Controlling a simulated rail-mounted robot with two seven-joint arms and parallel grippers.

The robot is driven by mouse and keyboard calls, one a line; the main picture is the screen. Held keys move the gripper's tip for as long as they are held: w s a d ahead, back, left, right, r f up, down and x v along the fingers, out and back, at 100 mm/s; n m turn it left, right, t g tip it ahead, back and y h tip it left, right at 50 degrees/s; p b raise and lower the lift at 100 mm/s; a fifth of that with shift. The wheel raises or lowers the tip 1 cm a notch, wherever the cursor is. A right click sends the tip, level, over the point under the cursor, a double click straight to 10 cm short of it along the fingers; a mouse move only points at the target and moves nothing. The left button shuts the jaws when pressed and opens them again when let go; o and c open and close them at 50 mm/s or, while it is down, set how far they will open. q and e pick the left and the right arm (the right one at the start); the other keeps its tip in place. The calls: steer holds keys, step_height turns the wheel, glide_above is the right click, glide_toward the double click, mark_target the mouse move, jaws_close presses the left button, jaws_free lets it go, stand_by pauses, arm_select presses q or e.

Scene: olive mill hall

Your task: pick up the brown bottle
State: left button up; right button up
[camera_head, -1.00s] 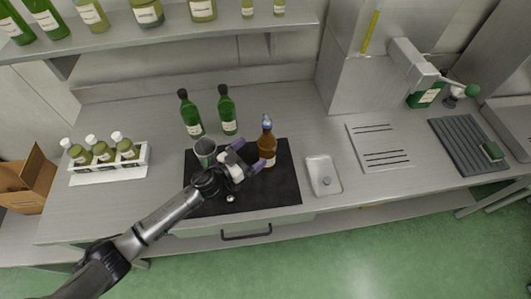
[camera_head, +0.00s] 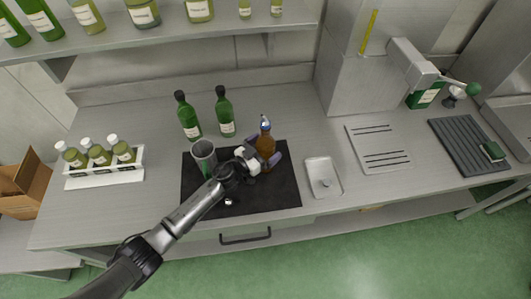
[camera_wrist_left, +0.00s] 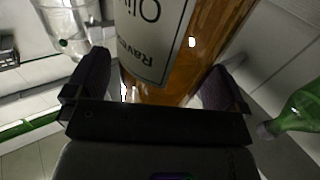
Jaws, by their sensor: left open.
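The brown bottle (camera_head: 265,144) stands upright on the black mat (camera_head: 205,205), near its right end. My left gripper (camera_head: 262,160) is at the bottle, with its open fingers on either side of it. In the left wrist view the bottle (camera_wrist_left: 208,45) with its white label fills the space between and beyond the two dark fingers (camera_wrist_left: 155,92). Gaps show beside the glass, so the fingers do not look closed on it. The lower part of the bottle is partly hidden by the gripper in the head view. My right gripper is not in view.
Two green bottles (camera_head: 188,118) (camera_head: 225,113) stand behind the mat. A small metal tray (camera_head: 323,178) lies right of it. A white rack (camera_head: 104,172) holds small bottles at the left.

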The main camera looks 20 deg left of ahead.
arm_select(q)
steer(key=shift+w+d, duration=0.1)
steer(key=shift+w, duration=0.05)
steer(key=shift+c, duration=0.4)
steer(key=c, duration=1.3)
steer(key=shift+r, duration=0.15)
steer(key=shift+c, duration=0.7)
